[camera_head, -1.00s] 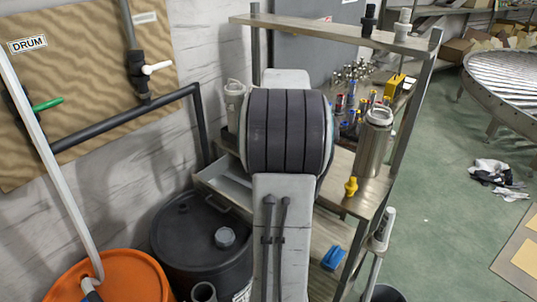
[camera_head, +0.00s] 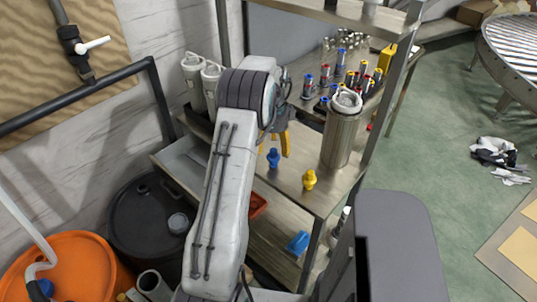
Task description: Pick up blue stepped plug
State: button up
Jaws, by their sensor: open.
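The blue stepped plug (camera_head: 273,158) stands on the metal shelf in the head view, left of a yellow stepped plug (camera_head: 309,180). My gripper (camera_head: 276,146) has yellow-orange fingers and is just above and behind the blue plug in the picture. I cannot tell whether a finger touches the plug.
A steel canister (camera_head: 341,135) stands right of the plugs. Several coloured cylindrical parts stand behind it. White containers (camera_head: 193,80) are left of my arm. Shelf posts (camera_head: 392,90) bound the right side.

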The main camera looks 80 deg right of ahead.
aim_at(274, 160)
jog(key=shift+s+a+f+p, duration=0.15)
jog(key=shift+f+p, duration=0.25)
jog(key=shift+f, duration=1.1)
jog(key=shift+s+f+p, duration=0.1)
jog(key=shift+f+p, duration=0.3)
jog(key=shift+f, duration=1.05)
jog(key=shift+c, duration=0.4)
jog(key=c, duration=1.2)
